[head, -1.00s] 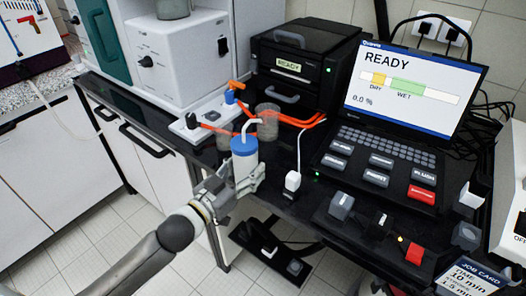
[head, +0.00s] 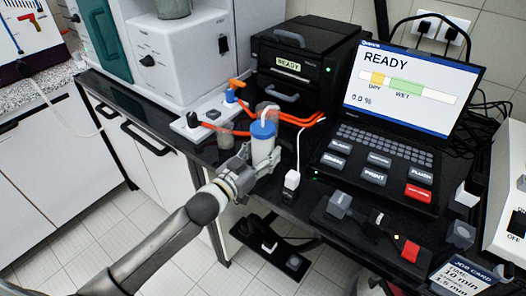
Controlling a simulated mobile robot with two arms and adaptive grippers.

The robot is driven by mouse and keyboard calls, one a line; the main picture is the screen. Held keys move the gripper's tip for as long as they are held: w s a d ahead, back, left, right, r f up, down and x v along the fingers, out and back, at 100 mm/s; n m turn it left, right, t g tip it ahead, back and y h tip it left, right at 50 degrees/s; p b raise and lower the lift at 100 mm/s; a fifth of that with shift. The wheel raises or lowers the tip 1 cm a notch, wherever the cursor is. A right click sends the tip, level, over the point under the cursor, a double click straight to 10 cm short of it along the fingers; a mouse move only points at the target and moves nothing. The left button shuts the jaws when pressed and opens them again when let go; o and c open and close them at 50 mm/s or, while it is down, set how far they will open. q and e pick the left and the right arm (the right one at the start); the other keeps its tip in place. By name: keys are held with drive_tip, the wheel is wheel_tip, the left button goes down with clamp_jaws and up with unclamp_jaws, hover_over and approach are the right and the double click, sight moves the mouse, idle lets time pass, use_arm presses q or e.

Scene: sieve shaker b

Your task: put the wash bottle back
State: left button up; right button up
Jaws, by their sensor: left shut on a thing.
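The wash bottle (head: 264,145) has a white body, a blue cap and a bent pale spout. It is upright at the front part of the black bench (head: 211,152), left of the laptop. My left gripper (head: 262,162) is shut around the bottle's lower body from the front. The fingers hide part of the body, and I cannot tell whether its base touches the bench. My right gripper is not in view.
A white plug (head: 291,181) and the laptop (head: 385,150) are to the right.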

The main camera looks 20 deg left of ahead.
use_arm(q)
drive_tip(key=shift+o, duration=1)
drive_tip(key=shift+f, duration=0.2)
drive_tip(key=o, duration=0.5)
drive_tip(key=shift+c, duration=0.2)
drive_tip(key=shift+f+b, duration=0.1)
drive_tip(key=shift+b, duration=0.2)
drive_tip(key=shift+s+a, duration=0.1)
drive_tip(key=shift+s, duration=0.15)
drive_tip(key=b+v, duration=0.2)
drive_tip(key=v, duration=0.8)
drive_tip(key=shift+s+d, duration=0.2)
drive_tip(key=shift+s, duration=0.05)
